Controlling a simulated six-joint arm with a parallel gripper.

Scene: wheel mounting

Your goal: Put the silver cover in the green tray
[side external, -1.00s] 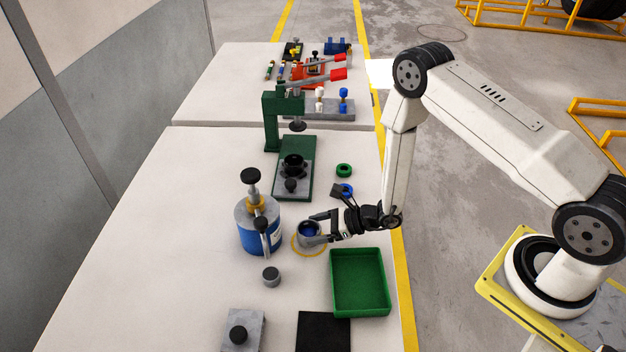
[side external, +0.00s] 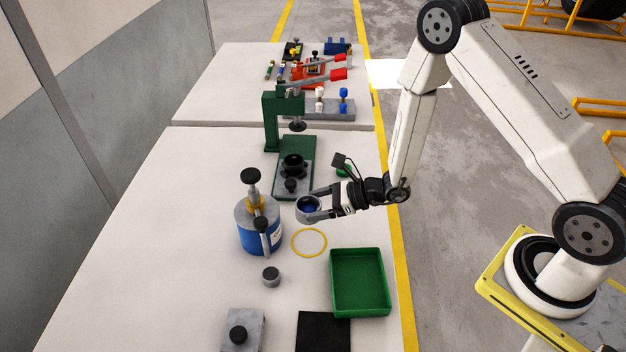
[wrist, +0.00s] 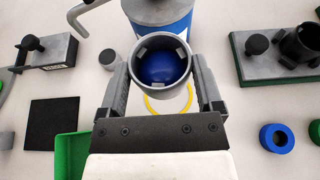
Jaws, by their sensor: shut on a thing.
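My gripper (side external: 320,204) is shut on a round, silver-grey, cup-shaped part that I take for the silver cover (side external: 306,212). In the wrist view the cover (wrist: 135,70) sits upright between both fingers, its open top facing the camera and something blue inside. It is held above the bench, behind the yellow ring marking (side external: 309,243), which is empty. The green tray (side external: 360,284) is empty and lies in front and to the right of my gripper. A corner of the tray (wrist: 68,150) shows at lower left in the wrist view.
A blue and grey canister (side external: 258,228) with a tall valve stands close left of the cover. A green press (side external: 284,115) stands behind. A small grey cylinder (side external: 271,276) and a black mat (side external: 323,332) lie in front. Blue (wrist: 277,138) and green rings are near the arm.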

